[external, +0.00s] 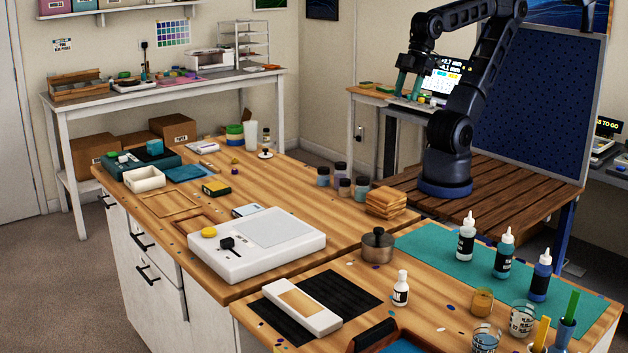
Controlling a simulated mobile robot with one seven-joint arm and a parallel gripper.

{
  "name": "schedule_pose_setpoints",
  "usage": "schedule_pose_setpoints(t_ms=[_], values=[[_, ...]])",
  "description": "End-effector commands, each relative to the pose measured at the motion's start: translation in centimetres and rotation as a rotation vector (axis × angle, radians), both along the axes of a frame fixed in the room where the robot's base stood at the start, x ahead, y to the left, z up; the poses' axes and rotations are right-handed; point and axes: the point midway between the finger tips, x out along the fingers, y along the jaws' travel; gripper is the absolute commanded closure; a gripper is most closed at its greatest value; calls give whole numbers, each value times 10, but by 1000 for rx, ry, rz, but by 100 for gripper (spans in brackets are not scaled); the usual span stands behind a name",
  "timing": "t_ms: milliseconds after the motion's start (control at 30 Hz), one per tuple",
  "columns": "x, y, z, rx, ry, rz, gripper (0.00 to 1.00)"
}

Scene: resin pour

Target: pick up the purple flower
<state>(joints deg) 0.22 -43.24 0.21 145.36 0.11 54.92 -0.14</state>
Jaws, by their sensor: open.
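A tiny purple item (234,161) lies on the wooden workbench (290,185), left of the middle of the external view, near a small yellow piece. It may be the purple flower, but it is too small to make out petals. My gripper (408,96) hangs from my arm at the upper right, with its two teal fingers pointing down. It is open and seems to hold nothing. It is well to the right of the purple item and apart from it.
A white scale-like device (262,258) stands on the near part of the bench. A green cup stack (235,134) and a white cup (251,134) stand behind the purple item. Dark-lidded jars (323,176) stand to its right. Bottles (466,240) stand on a teal mat.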

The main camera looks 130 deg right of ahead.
Motion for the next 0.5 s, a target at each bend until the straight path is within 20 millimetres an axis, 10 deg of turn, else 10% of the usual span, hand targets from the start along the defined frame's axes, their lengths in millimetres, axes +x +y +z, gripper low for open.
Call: schedule_pose_setpoints(t_ms=[500], values=[[79,-53,10,-181,66,174,51]])
